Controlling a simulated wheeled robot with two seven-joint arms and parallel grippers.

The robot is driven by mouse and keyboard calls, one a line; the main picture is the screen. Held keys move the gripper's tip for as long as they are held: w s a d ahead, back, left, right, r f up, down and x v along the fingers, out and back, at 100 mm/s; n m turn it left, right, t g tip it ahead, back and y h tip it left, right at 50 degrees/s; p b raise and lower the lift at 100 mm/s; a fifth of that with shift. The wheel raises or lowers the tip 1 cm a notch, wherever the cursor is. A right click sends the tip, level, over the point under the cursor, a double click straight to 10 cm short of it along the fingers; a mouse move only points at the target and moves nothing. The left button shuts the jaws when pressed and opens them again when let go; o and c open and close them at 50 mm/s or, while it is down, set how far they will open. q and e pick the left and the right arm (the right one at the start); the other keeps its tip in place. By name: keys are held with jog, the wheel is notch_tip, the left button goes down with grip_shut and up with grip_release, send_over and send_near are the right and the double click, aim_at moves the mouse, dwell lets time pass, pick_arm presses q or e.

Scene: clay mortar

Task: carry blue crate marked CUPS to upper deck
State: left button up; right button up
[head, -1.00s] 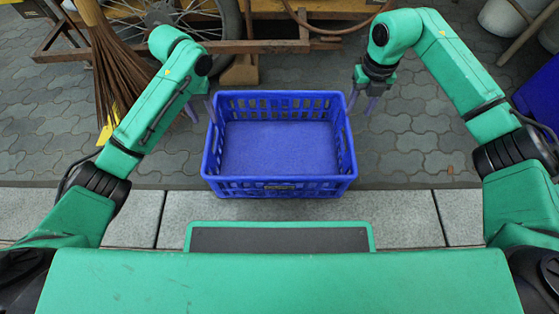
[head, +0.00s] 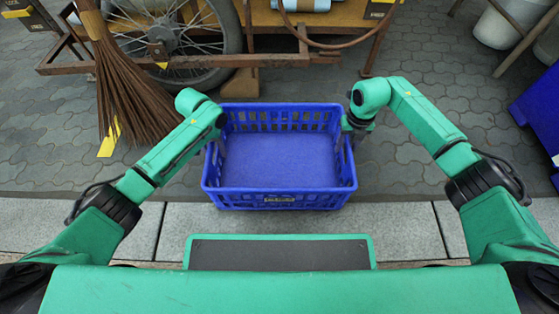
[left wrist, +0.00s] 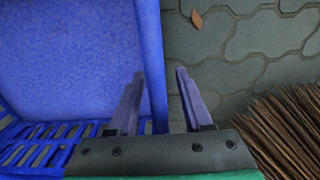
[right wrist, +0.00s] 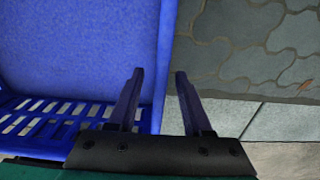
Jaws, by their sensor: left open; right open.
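The blue crate (head: 280,197), slatted and empty, sits upright in front of me with a small label on its near wall.
A wooden cart with a spoked wheel (head: 180,30) stands behind the crate. A straw broom (head: 130,90) leans at the left. White buckets (head: 500,25) and another blue container (head: 540,110) are at the right.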

pick_arm(q)
jog(key=shift+f, duration=1.1)
pick_arm(e)
jog(key=shift+f, duration=1.1)
pick_arm(q)
grip_shut()
pick_arm(e)
grip_shut()
pick_arm(q)
jog(key=shift+r, duration=0.1)
pick_arm(e)
jog(key=shift+r, duration=0.1)
